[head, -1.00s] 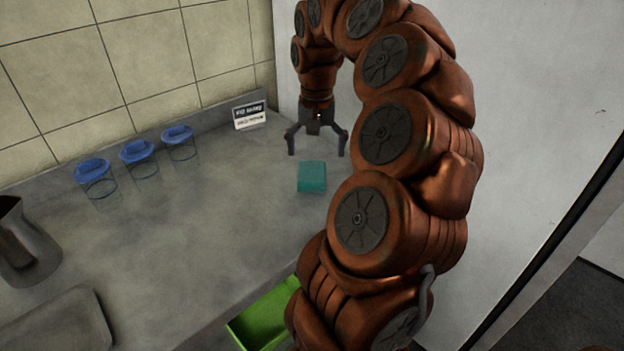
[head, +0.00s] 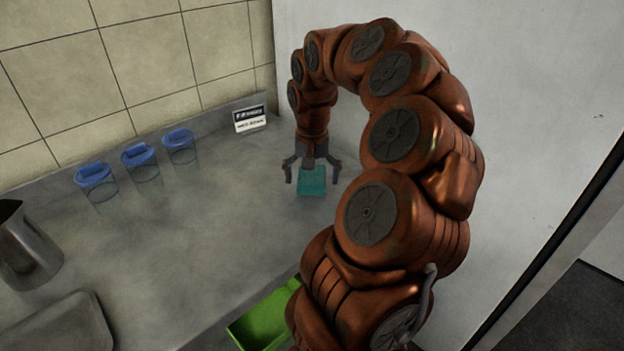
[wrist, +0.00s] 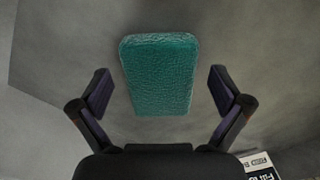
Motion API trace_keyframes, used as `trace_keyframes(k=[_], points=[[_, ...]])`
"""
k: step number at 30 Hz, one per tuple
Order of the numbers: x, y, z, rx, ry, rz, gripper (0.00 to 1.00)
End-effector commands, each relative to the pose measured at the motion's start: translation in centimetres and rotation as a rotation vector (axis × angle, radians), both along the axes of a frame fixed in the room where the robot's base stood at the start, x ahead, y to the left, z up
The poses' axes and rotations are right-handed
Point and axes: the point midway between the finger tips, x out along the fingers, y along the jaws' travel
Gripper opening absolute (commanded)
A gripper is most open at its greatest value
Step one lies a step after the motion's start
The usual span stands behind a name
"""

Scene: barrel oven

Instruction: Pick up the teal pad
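The teal pad (head: 312,184) lies on the grey counter (head: 220,225), below my gripper in the head view. In the wrist view the pad (wrist: 160,75) sits centred between the fingers, with a gap on each side. My gripper (head: 311,176) is open, its two fingers spread to the left and right of the pad. It also shows open and empty in the wrist view (wrist: 158,95). The palm hides a little of the pad's far edge in the head view. I cannot tell how high the fingertips are above the counter.
Several blue-lidded clear jars (head: 140,160) stand along the wall at left. A small black-and-white sign (head: 250,120) stands behind the pad. A metal pitcher (head: 25,245) and a tray (head: 60,328) are at front left. A green bin (head: 264,318) is at the counter's front. A white wall is at right.

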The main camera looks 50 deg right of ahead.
Motion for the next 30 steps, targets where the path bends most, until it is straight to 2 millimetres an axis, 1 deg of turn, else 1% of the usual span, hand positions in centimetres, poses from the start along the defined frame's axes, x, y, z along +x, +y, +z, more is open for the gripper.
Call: trace_keyframes(k=[1, 2, 15, 17, 18, 25, 30], points=[[0.0, 0.0, 0.0, 0.000, 0.000, 0.000, 0.95], [0.0, 0.0, 0.0, 0.000, 0.000, 0.000, 0.92], [0.0, 0.0, 0.0, 0.000, 0.000, 0.000, 0.46], [0.0, 0.0, 0.0, 0.000, 0.000, 0.000, 0.41], [0.0, 0.0, 0.0, 0.000, 0.000, 0.000, 0.36], [0.0, 0.0, 0.2, 0.000, 0.000, 0.000, 0.36], [0.0, 0.0, 1.1, -0.001, -0.001, -0.001, 0.36]])
